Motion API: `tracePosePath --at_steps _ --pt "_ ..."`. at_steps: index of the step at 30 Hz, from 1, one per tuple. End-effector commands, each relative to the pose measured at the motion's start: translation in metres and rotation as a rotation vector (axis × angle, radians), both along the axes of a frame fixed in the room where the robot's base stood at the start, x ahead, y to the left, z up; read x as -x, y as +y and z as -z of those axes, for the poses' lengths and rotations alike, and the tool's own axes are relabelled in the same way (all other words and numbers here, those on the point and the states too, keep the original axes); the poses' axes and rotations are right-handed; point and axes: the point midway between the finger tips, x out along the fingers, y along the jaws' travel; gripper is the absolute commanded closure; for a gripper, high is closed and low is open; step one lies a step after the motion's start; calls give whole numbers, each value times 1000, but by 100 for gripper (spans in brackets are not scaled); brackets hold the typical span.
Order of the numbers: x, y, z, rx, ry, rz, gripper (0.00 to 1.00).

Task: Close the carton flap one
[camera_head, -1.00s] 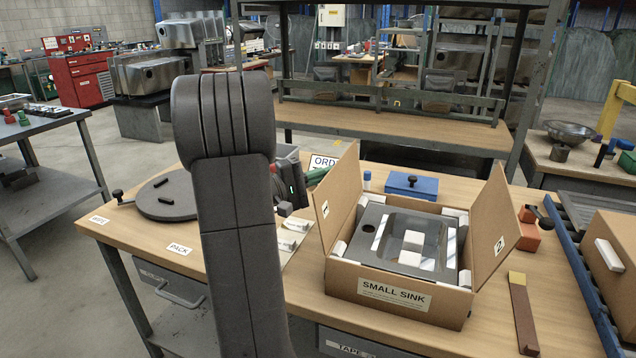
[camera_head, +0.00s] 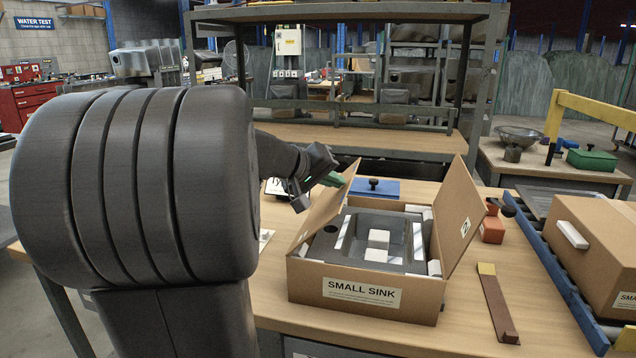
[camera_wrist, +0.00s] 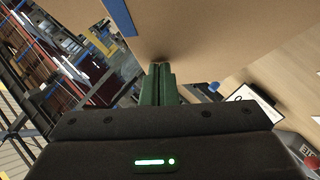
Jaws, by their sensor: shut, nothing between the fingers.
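The open carton (camera_head: 365,302), labelled SMALL SINK, stands on the workbench with a grey sink (camera_head: 340,243) and white padding inside. Its left flap (camera_head: 322,212), taken as flap one, is raised and leans inward to the right over the carton's left side. Its right flap (camera_head: 458,222) stands up, leaning outward. My gripper (camera_head: 333,180) is at the outer left side of the left flap, near its top edge. In the wrist view its green fingers (camera_wrist: 158,84) are together and empty, with their tips at a brown cardboard face (camera_wrist: 210,35); I cannot tell whether they touch.
A blue box (camera_head: 376,188) with a knob stands behind the carton. An orange block (camera_head: 492,229) and a brown strip (camera_head: 497,305) lie to its right. Beyond is a blue-edged conveyor (camera_head: 555,275) with a closed carton (camera_head: 592,245). My arm hides the bench's left part.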

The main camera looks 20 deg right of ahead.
Motion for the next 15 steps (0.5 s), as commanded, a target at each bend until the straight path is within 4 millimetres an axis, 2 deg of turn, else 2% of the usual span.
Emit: tracePosePath --at_steps 9,15 --pt "18 -27 23 -247 -170 5 100" --pt "26 -38 41 -388 -264 4 100"
